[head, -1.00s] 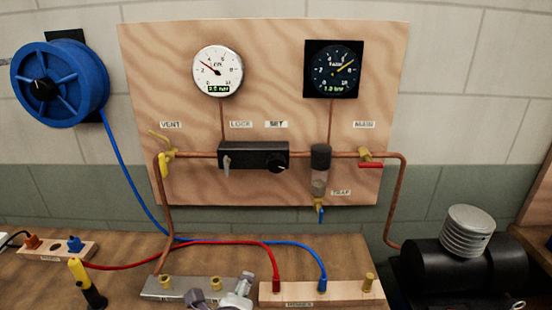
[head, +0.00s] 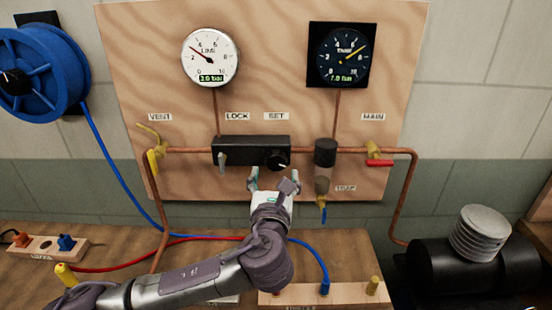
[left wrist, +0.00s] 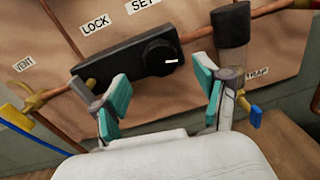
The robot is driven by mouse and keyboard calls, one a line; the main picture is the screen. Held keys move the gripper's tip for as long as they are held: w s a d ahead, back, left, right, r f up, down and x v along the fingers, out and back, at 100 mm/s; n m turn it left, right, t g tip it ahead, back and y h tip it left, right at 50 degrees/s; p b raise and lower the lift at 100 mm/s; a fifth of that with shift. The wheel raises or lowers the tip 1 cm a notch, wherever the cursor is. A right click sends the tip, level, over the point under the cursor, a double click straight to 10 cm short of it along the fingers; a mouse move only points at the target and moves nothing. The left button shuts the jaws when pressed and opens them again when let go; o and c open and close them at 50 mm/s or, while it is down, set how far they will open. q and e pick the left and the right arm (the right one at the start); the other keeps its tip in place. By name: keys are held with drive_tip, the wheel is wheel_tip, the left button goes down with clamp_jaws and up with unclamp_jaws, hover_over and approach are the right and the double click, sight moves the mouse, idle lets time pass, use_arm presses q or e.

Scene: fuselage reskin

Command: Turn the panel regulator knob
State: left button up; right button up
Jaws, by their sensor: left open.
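The black regulator block (head: 240,150) is fixed on the copper pipe across the wooden panel (head: 150,60). Its round regulator knob (head: 277,161) is at the right end under the SET label, with a white mark on it; it also shows in the left wrist view (left wrist: 160,57). A grey lock lever (head: 222,160) hangs at the block's left end. My left gripper (head: 274,181) is open and empty just below the knob. In the left wrist view the teal-padded fingers (left wrist: 162,98) are spread, with the knob beyond the gap between them. My right gripper is not in view.
A white gauge (head: 210,57) and a dark gauge (head: 342,55) sit above. The trap cylinder (head: 325,152) stands close right of the knob. The yellow vent valve (head: 153,150) and red main handle (head: 380,162) are further out. Hoses cross the bench below.

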sight(276, 164)
use_arm(q)
drive_tip(key=w, duration=0.4)
drive_tip(key=shift+w+d+r+p, duration=0.1)
drive_tip(key=shift+p, duration=0.3)
drive_tip(key=shift+w, duration=0.6)
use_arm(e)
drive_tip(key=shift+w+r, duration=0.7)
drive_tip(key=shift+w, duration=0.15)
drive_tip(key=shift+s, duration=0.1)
use_arm(q)
drive_tip(key=shift+c, duration=0.9)
drive_tip(key=c, duration=1)
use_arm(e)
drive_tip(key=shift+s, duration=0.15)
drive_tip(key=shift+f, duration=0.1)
